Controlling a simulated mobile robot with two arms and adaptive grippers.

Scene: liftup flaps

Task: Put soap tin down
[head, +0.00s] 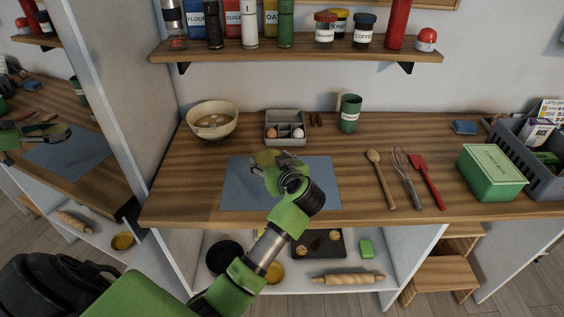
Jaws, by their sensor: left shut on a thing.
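My left gripper (277,167) is over the blue mat (238,190) on the wooden counter, its arm coming up from the lower left. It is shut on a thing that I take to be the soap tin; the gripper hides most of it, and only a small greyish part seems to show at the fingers. I cannot tell whether it touches the mat. My right gripper is not in view.
Behind the mat stand a bowl (212,120), a grey egg tray (285,139) and a green cup (349,114). A wooden spoon (380,177), whisk (406,177), red spatula (428,180) and green box (491,173) lie right. The mat's right part is clear.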

